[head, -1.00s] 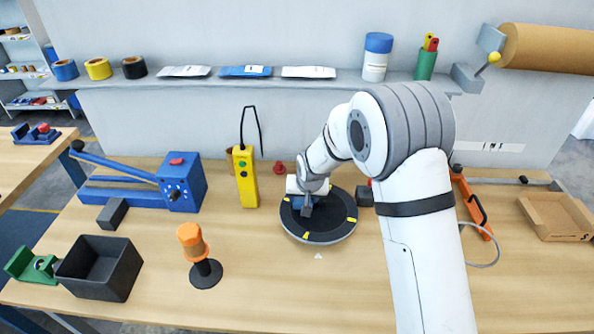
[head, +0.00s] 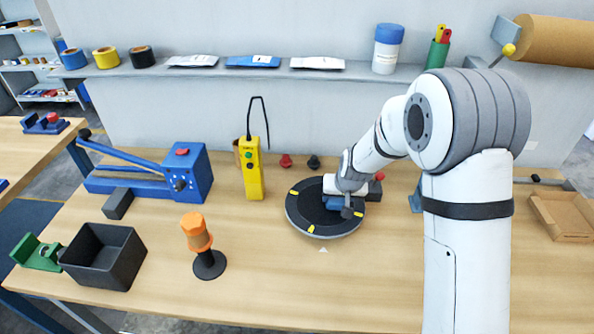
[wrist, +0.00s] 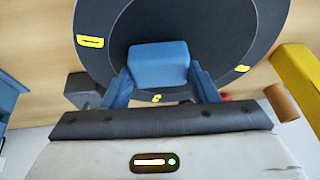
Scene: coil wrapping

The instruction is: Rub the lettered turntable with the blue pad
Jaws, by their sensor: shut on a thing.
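The turntable (head: 304,212) is a dark round disc with a grey rim and yellow marks, on the wooden bench in the head view. It also shows in the wrist view (wrist: 215,30); the lettering is too small to read. My gripper (wrist: 160,85) is shut on the blue pad (wrist: 158,62), one finger on each side. In the head view my gripper (head: 340,205) and the pad (head: 334,203) are over the right part of the disc. The pad appears at the disc's surface, but I cannot tell whether it touches. My wrist hides part of the disc's far right.
A yellow control box (head: 251,175) stands left of the turntable, near a blue lever press (head: 185,175). An orange-handled tool (head: 198,240) and a black bin (head: 103,258) stand at front left. A cardboard tray (head: 562,215) lies at right. The bench front is clear.

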